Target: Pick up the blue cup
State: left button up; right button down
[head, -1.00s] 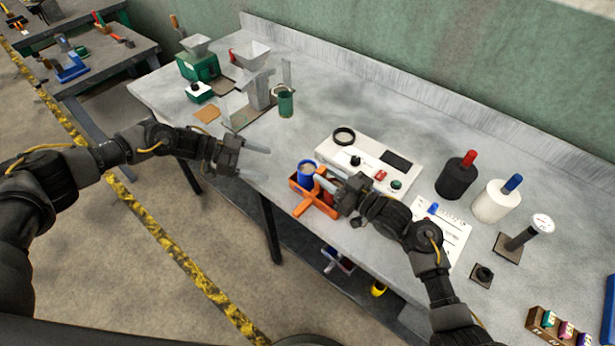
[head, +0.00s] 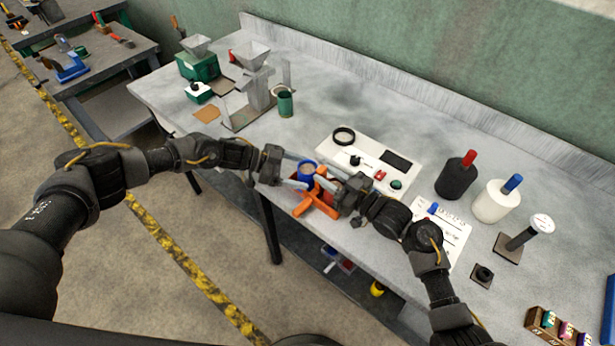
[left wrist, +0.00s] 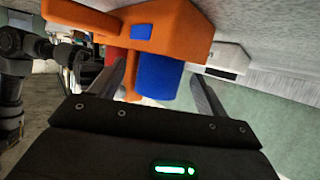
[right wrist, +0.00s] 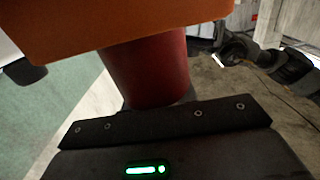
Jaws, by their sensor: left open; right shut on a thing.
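The blue cup (head: 307,168) sits in an orange holder (head: 314,203) near the front edge of the workbench. My left gripper (head: 299,172) is open, with its fingers at the cup. In the left wrist view the blue cup (left wrist: 160,80) lies between the two spread fingers, beside the orange holder (left wrist: 185,30). I cannot tell if the fingers touch it. My right gripper (head: 325,180) is shut on a red cup, which shows in the right wrist view (right wrist: 148,72) against the orange holder (right wrist: 110,25). The red cup is mostly hidden in the head view.
A white panel device (head: 375,160) stands just behind the holder. A green cup (head: 285,103) and a grey hopper machine (head: 250,85) stand at the back left. Black (head: 456,178) and white (head: 495,201) cylinders stand to the right. The bench's front middle-left is clear.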

pick_arm(q)
jog(key=shift+d+f, duration=0.15)
jog(key=shift+d, duration=0.25)
jog(key=shift+c, duration=0.3)
jog(key=c, duration=1.1)
pick_arm(e)
jog(key=c, duration=1)
grip_release()
pick_arm(q)
notch_tip(320, 180, up, 18)
pick_arm(e)
jog(key=shift+d, duration=0.1)
jog(key=v, duration=1.1)
jog(key=shift+s+d, duration=0.3)
